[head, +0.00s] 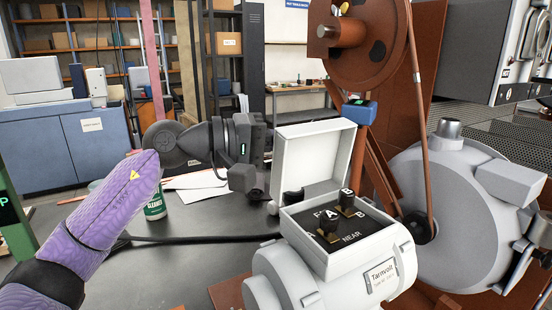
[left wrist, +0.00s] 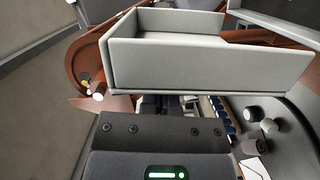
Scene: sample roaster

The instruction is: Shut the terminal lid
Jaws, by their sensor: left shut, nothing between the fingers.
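The terminal lid (head: 313,163) is a white, shallow box-shaped cover. It stands open, tipped up at the back of the white terminal box (head: 343,267) on the motor. The box's black panel (head: 352,222) is exposed, with dark posts and letters A and B. My left gripper (head: 248,180) is shut and empty, just left of the raised lid. In the left wrist view the lid (left wrist: 205,62) spans the area beyond the gripper body, and the fingertips are mostly hidden. I cannot tell whether the gripper touches the lid. My right gripper is out of view.
A brown wheel and belt guard (head: 365,45) rises behind the terminal box. A grey rounded machine housing (head: 450,215) stands to the right.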

